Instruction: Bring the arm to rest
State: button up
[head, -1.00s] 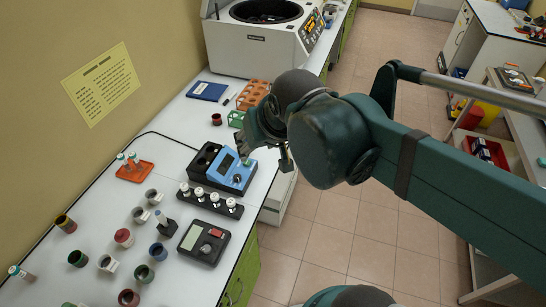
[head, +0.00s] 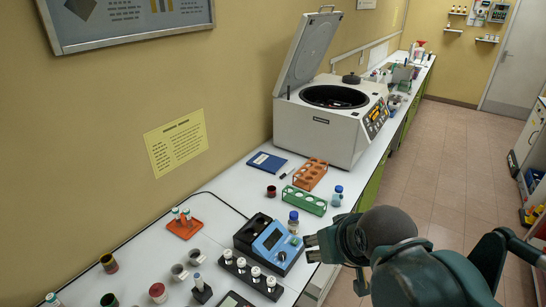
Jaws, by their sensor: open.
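My gripper (head: 312,248) is at the end of my dark green arm, just right of the bench's front edge. It is open, and I see nothing between its fingers. The blue and black instrument (head: 272,243) stands on the bench to the left of the gripper, apart from it as far as I can tell. A small bottle with a blue cap (head: 293,221) is at the back right of that instrument. The far side of the gripper is hidden by my wrist.
The white centrifuge (head: 330,135) stands open farther along the bench. An orange rack (head: 310,174), a green rack (head: 304,201) and another small bottle (head: 337,195) stand between it and the instrument. A black rack with several vials (head: 250,275) is in front.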

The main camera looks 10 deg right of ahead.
notch_tip(320, 180, down, 6)
jog(key=b, duration=0.6)
jog(key=shift+f, duration=0.25)
dwell(0.8)
